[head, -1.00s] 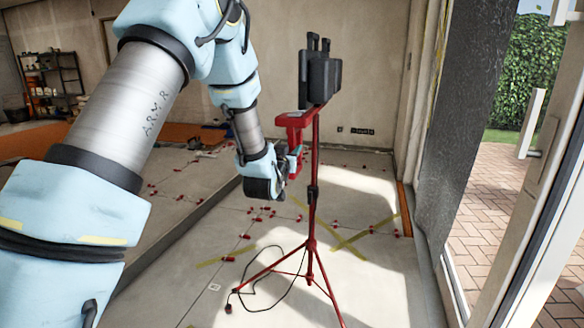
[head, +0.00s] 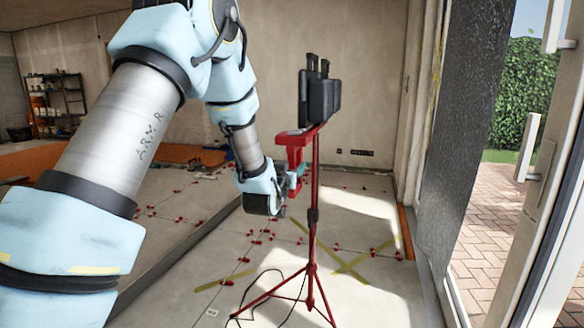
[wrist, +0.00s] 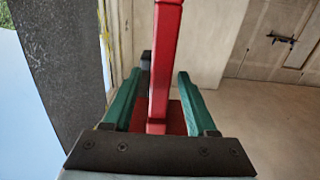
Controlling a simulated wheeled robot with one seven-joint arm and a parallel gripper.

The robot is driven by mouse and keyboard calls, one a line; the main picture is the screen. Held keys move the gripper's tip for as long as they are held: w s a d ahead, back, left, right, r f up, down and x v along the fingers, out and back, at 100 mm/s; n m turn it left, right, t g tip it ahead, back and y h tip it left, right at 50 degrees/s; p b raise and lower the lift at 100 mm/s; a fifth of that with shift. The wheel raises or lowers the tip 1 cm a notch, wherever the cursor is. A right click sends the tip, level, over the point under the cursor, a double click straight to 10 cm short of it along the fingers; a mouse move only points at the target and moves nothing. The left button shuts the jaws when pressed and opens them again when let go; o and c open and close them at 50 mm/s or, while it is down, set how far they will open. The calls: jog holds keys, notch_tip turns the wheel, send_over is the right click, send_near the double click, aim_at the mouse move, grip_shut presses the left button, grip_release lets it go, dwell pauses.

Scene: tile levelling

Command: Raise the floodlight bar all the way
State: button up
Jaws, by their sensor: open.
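The floodlight bar (head: 309,131) is red and sits at the top of a red tripod stand (head: 314,180). It carries black floodlights (head: 319,95). A red grip piece (head: 294,160) hangs down at its left end. My gripper (head: 291,187) is at the lower part of this piece. In the wrist view, the green fingers of my gripper (wrist: 158,80) are spread, one on each side of a red upright part (wrist: 166,60). Gaps show on both sides of it. The fingertips are mostly hidden in the head view.
The tripod's spread legs (head: 311,270) and a loose black cable (head: 262,292) are on the tiled floor. Red tile clips and yellow tape (head: 345,265) lie around. A glass door (head: 545,190) is at the right, and a shelf (head: 55,100) stands at the back left.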

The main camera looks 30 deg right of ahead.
jog(key=shift+s+a, duration=0.1)
jog(key=b+v, duration=0.2)
jog(key=v, duration=0.8)
jog(key=shift+s+a+b, duration=0.2)
jog(key=shift+b, duration=0.15)
jog(key=w+a+f+n+g+y+p, duration=0.1)
jog(key=a+f+n+g+y+p, duration=0.2)
jog(key=a, duration=0.7)
jog(key=w+a+f+n+g+y+p, duration=0.15)
jog(key=a+y, duration=0.35)
jog(key=a, duration=0.5)
jog(key=s+a+r+n+g+y+p, duration=0.1)
jog(key=s+a+n+g+y+p, duration=0.2)
jog(key=s+a+g, duration=0.4)
jog(key=s+a+y+p, duration=0.1)
jog(key=s+a, duration=0.6)
jog(key=a, duration=0.2)
